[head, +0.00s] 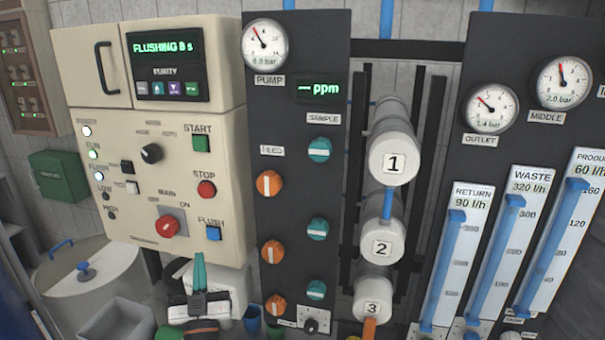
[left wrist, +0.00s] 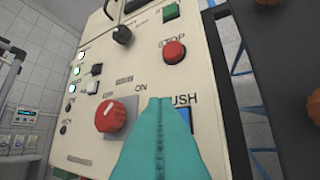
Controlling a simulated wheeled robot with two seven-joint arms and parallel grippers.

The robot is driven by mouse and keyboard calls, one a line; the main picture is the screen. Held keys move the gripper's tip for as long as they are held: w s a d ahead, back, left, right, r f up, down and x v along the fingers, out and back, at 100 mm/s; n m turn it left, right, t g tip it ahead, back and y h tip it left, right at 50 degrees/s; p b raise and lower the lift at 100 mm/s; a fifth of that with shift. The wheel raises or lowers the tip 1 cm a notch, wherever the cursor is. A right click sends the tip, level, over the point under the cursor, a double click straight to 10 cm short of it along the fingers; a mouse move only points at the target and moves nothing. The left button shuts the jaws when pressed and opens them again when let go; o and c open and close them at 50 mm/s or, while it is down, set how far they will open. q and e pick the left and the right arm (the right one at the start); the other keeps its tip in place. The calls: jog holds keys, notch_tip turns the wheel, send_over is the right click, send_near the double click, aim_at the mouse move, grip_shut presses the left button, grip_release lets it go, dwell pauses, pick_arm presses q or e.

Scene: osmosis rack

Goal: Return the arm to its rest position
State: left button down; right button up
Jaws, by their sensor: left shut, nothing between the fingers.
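My left gripper (head: 199,272) has teal fingers and stands upright at the bottom of the head view, below the cream control panel (head: 170,120). Its fingers are shut together with nothing between them. In the left wrist view, the teal fingers (left wrist: 160,135) rise in front of the panel and partly cover the blue FLUSH button (left wrist: 186,116). That button (head: 213,233) is fully visible in the head view, above and right of the fingertips. The red MAIN knob (head: 167,226) is above and left of the fingertips. The panel's display (head: 163,48) reads "FLUSHING 8 s". My right gripper is not in view.
A dark valve panel (head: 292,190) with orange and teal knobs stands right of the cream panel. White numbered cylinders (head: 393,155) and blue flow tubes (head: 498,258) are further right. A round lidded tank (head: 90,275) and a grey bin (head: 115,320) are at lower left.

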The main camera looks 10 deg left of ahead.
pick_arm(q)
jog(key=s+d+f+m+g+h, duration=0.8)
jog(key=s+d+f+m+h, duration=0.1)
jog(key=d+f+h, duration=0.35)
jog(key=s+a+f+n+g+y, duration=0.1)
jog(key=s+a+f+g+y, duration=0.2)
jog(key=s, duration=0.4)
jog(key=s+a+f+n+g, duration=0.1)
jog(key=s+f+g, duration=0.2)
jog(key=s+g, duration=0.35)
jog(key=s+a+f+n+g+y, duration=0.2)
jog(key=s+f+g, duration=0.15)
jog(key=s, duration=0.55)
jog(key=s+f+x, duration=0.1)
jog(key=s+x, duration=0.2)
jog(key=x, duration=1)
jog(key=s+x, duration=0.3)
jog(key=x, duration=0.9)
jog(key=s+a+f+g, duration=0.1)
jog(key=s+a+f, duration=0.2)
jog(key=s+f, duration=1.4)
jog(key=shift+f+m+g, duration=0.15)
jog(key=shift+m+g, duration=0.15)
jog(key=shift+m, duration=0.1)
